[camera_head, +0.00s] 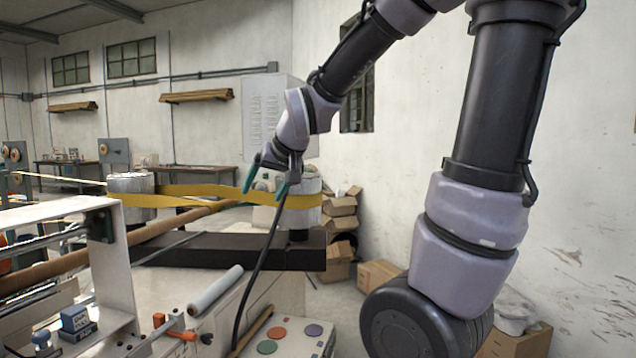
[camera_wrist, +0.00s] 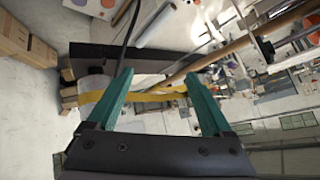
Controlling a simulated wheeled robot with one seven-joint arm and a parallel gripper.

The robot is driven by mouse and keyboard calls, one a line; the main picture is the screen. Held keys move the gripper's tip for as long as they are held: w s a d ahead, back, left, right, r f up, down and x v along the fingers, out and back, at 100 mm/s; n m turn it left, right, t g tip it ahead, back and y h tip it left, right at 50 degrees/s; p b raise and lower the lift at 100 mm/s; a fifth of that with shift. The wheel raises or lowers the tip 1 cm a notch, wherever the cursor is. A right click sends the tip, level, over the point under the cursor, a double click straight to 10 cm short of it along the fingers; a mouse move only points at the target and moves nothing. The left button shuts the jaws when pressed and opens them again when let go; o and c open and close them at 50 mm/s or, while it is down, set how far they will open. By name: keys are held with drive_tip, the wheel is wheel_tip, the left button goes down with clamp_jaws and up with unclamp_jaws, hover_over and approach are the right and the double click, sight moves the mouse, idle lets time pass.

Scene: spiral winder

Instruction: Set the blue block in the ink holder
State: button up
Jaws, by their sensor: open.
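A blue block (camera_head: 75,320) with a knob-like top sits at the lower left in the head view, on the white machine's bench. A smaller blue-grey piece (camera_head: 42,340) stands left of it. I cannot tell for certain which thing is the ink holder. A pale panel (camera_head: 312,343) with red, green and purple discs lies at the bottom centre. My gripper (camera_head: 264,190) is open, its green fingers pointing down near the yellow belt, well above and right of the blue block. The wrist view shows the open fingers (camera_wrist: 158,78) with nothing held between them.
A yellow belt (camera_head: 190,191) runs around two grey drums above a dark beam (camera_head: 225,250). A white frame (camera_head: 112,270) and brown rollers stand at left. A pale roll (camera_head: 216,290) and orange clamp (camera_head: 180,334) lie in front. Cardboard boxes (camera_head: 340,215) are stacked behind.

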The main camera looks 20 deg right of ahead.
drive_tip(key=s+d+r+m, duration=0.1)
drive_tip(key=s+d, duration=0.2)
drive_tip(key=s, duration=0.5)
drive_tip(key=s+d+r+m+g, duration=0.1)
drive_tip(key=s+d+r, duration=0.1)
drive_tip(key=s, duration=0.6)
drive_tip(key=shift+s+d+r+m+h, duration=0.3)
drive_tip(key=shift+d+m, duration=0.1)
drive_tip(key=shift+d, duration=0.2)
drive_tip(key=shift+w, duration=0.1)
